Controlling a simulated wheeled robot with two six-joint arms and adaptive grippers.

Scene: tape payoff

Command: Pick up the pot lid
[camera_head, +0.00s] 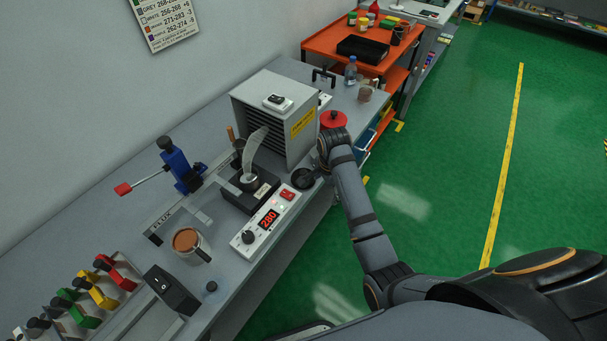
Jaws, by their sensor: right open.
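The solder pot (250,184) stands on a dark square base in the middle of the bench, with pale smoke rising from it. A dark round piece that looks like the pot lid (302,181) lies on the bench just right of the pot. My right gripper (318,172) hangs down from its wrist close to the lid's right side. It is open; its fingers are small and dark here, and I cannot tell whether they touch the lid. My left gripper is out of view.
A control box (268,220) reading 280 sits in front of the pot. A grey fume unit (277,115) stands behind. A mug (189,244), a blue clamp (182,170) with a red-tipped lever and coloured holders (103,285) are leftward. A bottle (351,71) stands at the back.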

